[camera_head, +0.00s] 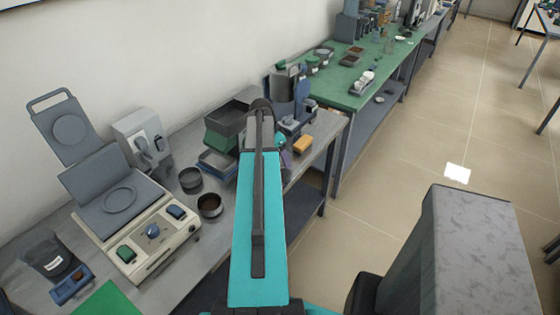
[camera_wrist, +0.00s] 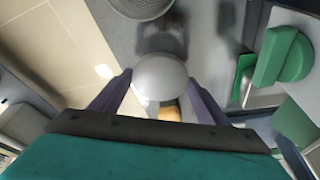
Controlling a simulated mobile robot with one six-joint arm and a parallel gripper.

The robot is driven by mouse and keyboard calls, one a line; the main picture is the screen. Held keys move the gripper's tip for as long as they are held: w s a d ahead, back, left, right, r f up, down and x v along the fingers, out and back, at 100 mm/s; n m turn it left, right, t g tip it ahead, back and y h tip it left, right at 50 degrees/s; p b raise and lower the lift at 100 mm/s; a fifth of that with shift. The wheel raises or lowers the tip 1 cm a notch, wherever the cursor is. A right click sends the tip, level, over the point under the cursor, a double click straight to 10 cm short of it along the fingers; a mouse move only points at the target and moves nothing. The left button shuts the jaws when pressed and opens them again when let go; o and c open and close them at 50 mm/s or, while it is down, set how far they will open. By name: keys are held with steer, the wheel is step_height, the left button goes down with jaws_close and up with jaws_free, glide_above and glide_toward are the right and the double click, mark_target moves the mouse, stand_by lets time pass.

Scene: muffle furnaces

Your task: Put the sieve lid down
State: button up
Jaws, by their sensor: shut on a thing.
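In the wrist view a round, pale grey piece, which I take for the sieve lid (camera_wrist: 160,72), sits between the two purple-grey fingers of my gripper (camera_wrist: 160,82). My gripper is shut on it and holds it over the grey bench. In the head view my own arm hides most of the gripper and the lid; only a bit of purple finger (camera_head: 287,158) shows beside the arm. Two dark round sieve pans, one (camera_head: 190,179) behind the other (camera_head: 210,205), stand on the bench left of my arm.
An orange block (camera_head: 303,144) lies near the gripper on the grey bench (camera_head: 325,135). Dark and green trays (camera_head: 228,118) stand left of it. A device with an open lid (camera_head: 140,235) fills the front left. A green-topped bench (camera_head: 372,75) stands beyond.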

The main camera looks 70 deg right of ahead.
steer(key=shift+f+p, duration=0.5)
steer(key=shift+f, duration=0.85)
steer(key=shift+f, duration=0.2)
steer(key=o, duration=1.1)
steer(key=shift+r, duration=0.15)
steer(key=shift+b+v, duration=1.35)
steer(key=shift+v, duration=4.7)
